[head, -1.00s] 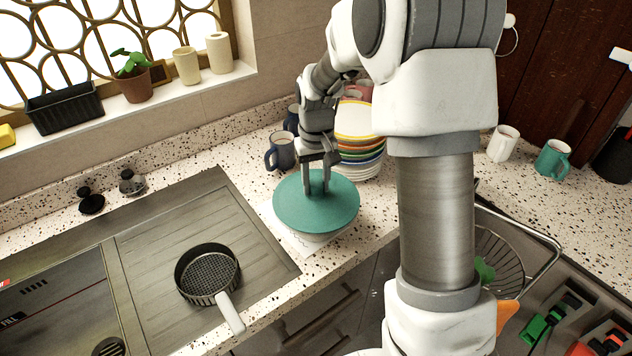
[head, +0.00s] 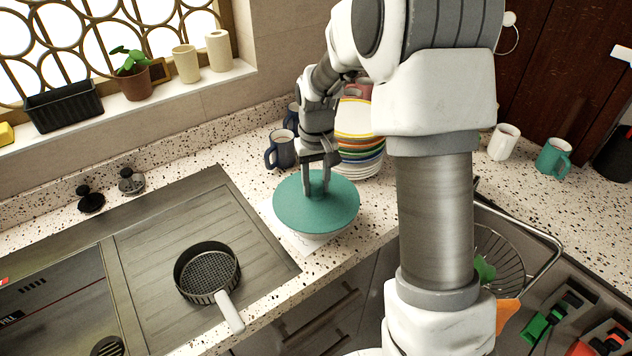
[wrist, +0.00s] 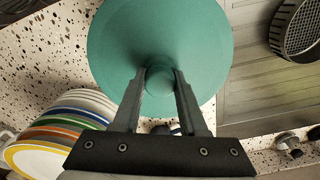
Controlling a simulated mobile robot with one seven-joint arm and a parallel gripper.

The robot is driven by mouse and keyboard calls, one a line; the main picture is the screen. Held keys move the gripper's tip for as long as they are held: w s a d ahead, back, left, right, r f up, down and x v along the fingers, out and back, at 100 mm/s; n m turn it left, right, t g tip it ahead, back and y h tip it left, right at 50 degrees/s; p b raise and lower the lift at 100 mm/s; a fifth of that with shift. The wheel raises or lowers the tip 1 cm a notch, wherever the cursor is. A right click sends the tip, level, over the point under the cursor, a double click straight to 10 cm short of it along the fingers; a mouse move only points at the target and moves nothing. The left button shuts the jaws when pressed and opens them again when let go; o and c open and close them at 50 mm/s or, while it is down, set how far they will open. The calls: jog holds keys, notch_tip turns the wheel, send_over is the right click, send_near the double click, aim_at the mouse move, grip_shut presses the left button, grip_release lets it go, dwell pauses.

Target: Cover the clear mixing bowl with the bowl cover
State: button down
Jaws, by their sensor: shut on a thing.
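The bowl cover (head: 290,212) is a round teal disc with a knob in its middle. It lies over the mixing bowl (head: 312,238), and only a thin pale strip of the bowl shows below the near rim. The cover looks about level; whether it touches the bowl's rim all round I cannot tell. My gripper (head: 316,192) points down at the cover's middle, shut on its knob. In the wrist view the two fingers (wrist: 160,76) meet the knob on both sides, and the cover (wrist: 125,40) hides the bowl.
A white mat (head: 291,238) lies under the bowl. Stacked coloured plates (head: 360,150) and a dark blue mug (head: 281,150) stand close behind. A round pan (head: 207,272) sits on the drainer at left. A wire basket (head: 505,262) is at right. The counter's front edge is near.

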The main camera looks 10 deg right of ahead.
aim_at(316, 182)
grip_release()
dwell(0.5)
dwell(0.3)
notch_tip(316, 182, up, 17)
jog(key=shift+s+r+p, duration=0.15)
jog(key=shift+r+p, duration=0.05)
jog(key=shift+p, duration=0.2)
dwell(0.8)
jog(key=s+r+t, duration=0.1)
jog(key=s+t, duration=0.4)
jog(key=s, duration=1.9)
jog(key=shift+m, duration=0.3)
